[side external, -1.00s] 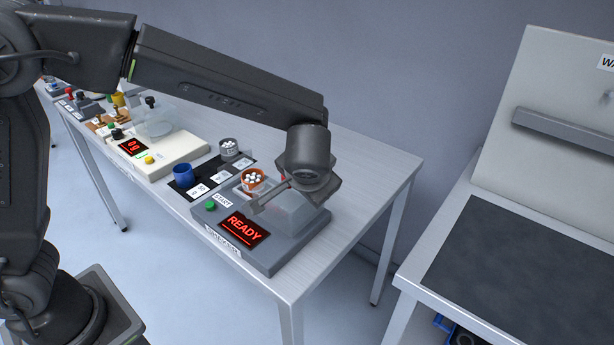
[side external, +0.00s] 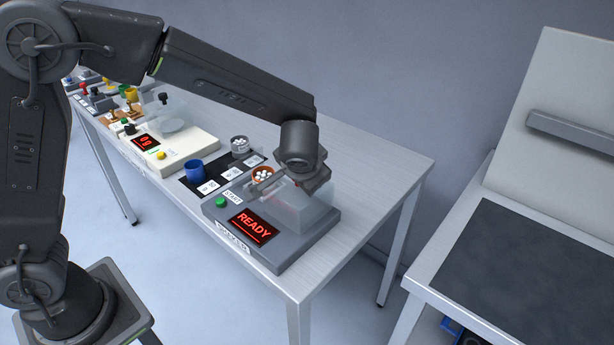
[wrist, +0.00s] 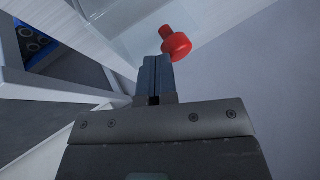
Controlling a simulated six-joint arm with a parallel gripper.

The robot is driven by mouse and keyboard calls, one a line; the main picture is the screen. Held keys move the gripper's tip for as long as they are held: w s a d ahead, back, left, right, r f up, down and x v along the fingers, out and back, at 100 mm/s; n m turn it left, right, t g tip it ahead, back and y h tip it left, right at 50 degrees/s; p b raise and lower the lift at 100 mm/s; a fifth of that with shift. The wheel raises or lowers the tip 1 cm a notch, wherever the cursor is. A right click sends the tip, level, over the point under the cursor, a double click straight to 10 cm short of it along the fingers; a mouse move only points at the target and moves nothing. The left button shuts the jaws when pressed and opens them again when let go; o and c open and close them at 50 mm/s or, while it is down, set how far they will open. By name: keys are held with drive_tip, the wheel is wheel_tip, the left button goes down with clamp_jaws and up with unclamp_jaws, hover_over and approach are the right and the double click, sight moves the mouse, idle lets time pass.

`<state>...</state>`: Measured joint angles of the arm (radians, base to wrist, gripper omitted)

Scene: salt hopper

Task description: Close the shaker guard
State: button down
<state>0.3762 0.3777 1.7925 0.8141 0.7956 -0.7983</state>
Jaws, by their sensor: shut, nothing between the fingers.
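The shaker (side external: 282,252) is a grey box at the table's near end, with a red READY display (side external: 252,227) and a green START button (side external: 221,202). Its clear guard (side external: 312,212) stands over the right part of the box. An orange cup of white balls (side external: 262,174) is beside the guard, on its left, partly hidden by my gripper. A clear panel (wrist: 120,25) lies beyond.
A blue cup (side external: 194,170) and a grey pot of white balls (side external: 240,145) stand on a black mat left of the shaker. A cream scale (side external: 185,155) is farther left. The table's right end is clear. A separate bench (side external: 520,265) stands right.

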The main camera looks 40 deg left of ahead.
drive_tip(key=a, duration=1.2)
drive_tip(key=shift+a, duration=0.1)
drive_tip(key=d, duration=0.2)
drive_tip(key=s+d, duration=0.1)
drive_tip(key=d, duration=0.1)
drive_tip(key=shift+d, duration=0.25)
drive_tip(key=v, duration=1)
drive_tip(key=s+a+r+h, duration=0.1)
drive_tip(key=s+h, duration=0.1)
drive_tip(key=s, duration=0.7)
drive_tip(key=s+a+r+n+h, duration=0.1)
drive_tip(key=s+r+h, duration=0.1)
drive_tip(key=s, duration=0.7)
drive_tip(key=shift+s+a+h, duration=0.25)
drive_tip(key=shift+a+h, duration=0.05)
drive_tip(key=shift+a, duration=0.05)
